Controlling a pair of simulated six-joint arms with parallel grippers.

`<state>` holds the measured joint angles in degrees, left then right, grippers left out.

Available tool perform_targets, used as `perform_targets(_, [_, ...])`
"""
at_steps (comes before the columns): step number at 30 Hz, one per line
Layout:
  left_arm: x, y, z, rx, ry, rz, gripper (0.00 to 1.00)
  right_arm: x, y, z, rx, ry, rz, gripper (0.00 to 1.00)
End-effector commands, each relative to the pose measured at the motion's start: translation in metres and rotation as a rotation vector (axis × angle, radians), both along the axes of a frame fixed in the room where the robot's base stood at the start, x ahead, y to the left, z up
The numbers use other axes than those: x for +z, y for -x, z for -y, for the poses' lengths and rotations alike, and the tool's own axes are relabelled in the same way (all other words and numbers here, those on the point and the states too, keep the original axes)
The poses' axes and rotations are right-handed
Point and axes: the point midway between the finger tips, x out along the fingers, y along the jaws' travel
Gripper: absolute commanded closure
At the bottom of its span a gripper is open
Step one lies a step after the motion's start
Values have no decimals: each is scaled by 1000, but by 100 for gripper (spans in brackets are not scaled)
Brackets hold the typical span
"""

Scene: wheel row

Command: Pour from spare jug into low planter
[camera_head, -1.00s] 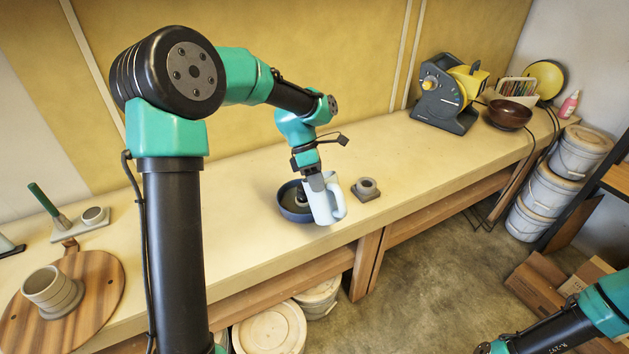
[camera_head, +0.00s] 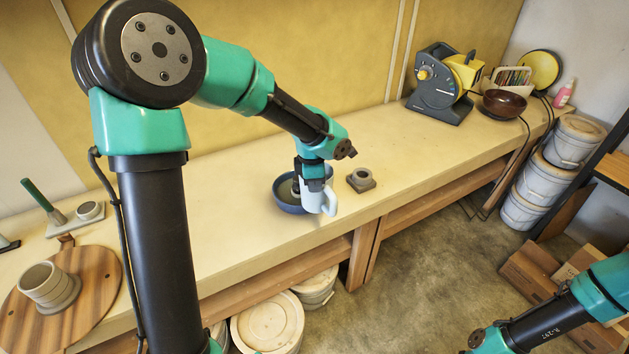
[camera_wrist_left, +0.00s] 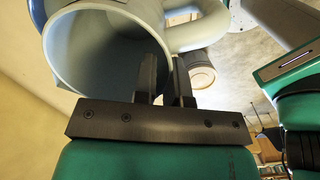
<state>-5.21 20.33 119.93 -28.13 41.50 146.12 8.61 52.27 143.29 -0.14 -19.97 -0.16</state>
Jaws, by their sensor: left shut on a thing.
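The spare jug (camera_head: 312,200) is pale blue-white with a loop handle on its right side. It is in my left gripper (camera_head: 311,182), at the front right of the low planter, overlapping it in the head view. The low planter (camera_head: 291,207) looks like a dark blue bowl on the bench; the jug and gripper hide part of its inside. In the left wrist view the wide mouth of the jug (camera_wrist_left: 85,50) faces the camera, and the gripper fingers (camera_wrist_left: 166,80) are at its rim beside the handle. I cannot tell the jug's exact tilt or contents. My right gripper is out of view.
A small grey cup on a square base (camera_head: 361,179) stands just right of the planter. A round wooden board (camera_head: 95,290) with a ribbed pot (camera_head: 48,287) is at left. A grey machine (camera_head: 440,90) and a brown bowl (camera_head: 502,103) are far right. The bench's front edge is close.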

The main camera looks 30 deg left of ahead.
Motion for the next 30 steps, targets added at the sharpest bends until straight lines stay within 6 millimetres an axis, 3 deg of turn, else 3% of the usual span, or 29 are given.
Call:
perform_targets(8, [2, 0, 0, 0, 1, 0, 100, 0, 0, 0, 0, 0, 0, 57])
perform_targets(22, [28, 0, 0, 1, 1, 0, 100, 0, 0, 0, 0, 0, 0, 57])
perform_targets(30, [30, 0, 0, 0, 1, -2, 100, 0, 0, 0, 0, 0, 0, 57])
